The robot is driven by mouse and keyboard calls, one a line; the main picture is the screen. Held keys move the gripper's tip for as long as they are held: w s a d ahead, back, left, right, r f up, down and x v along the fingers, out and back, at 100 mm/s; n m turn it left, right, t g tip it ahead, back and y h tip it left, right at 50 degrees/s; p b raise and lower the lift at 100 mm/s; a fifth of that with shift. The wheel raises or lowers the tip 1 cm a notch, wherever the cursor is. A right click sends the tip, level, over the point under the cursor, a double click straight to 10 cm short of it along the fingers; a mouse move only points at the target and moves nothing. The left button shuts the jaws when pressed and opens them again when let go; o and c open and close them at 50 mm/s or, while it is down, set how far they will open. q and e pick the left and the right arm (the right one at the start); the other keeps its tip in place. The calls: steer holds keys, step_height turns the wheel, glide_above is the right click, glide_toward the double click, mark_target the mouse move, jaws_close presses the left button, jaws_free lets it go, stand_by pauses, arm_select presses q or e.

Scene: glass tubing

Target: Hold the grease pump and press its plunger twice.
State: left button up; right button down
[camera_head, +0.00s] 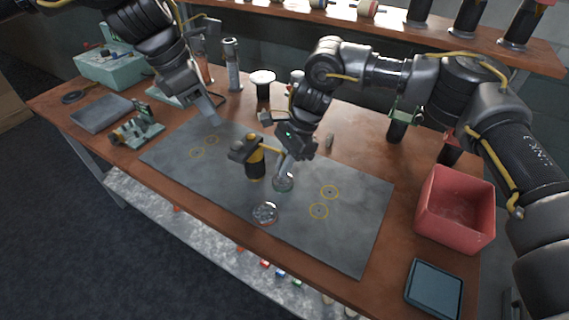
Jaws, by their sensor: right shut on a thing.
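I cannot tell whether the pump touches the mat. My left gripper (211,112) points down over the mat's back edge, left of and behind the pump, apart from it. Its finger gap cannot be made out.
Clear round glass pieces (265,213) lie in front of and beside the pump. A red bin (455,212) and a blue tray (434,290) are at the right. A small metal fixture (136,130) and grey plate (103,114) are left. The mat's front is mostly clear.

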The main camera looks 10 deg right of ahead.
mark_target(236, 144)
arm_select(q)
steer(key=shift+c, duration=0.5)
steer(key=shift+d+r, duration=0.1)
steer(key=shift+r, duration=0.1)
steer(key=shift+c, duration=1.2)
steer(key=shift+d+r+m+y, duration=0.25)
steer(key=shift+d+y, duration=0.25)
steer(key=shift+d, duration=0.3)
jaws_close()
steer(key=m+y, duration=0.1)
steer(key=m, duration=0.2)
steer(key=d+m+y, duration=0.1)
steer(key=m, duration=0.3)
steer(key=w+d+f+m+g, duration=0.1)
steer(key=m, duration=0.2)
steer(key=shift+d+y, duration=0.1)
steer(key=shift+y, duration=0.3)
steer(key=shift+f, duration=3.3)
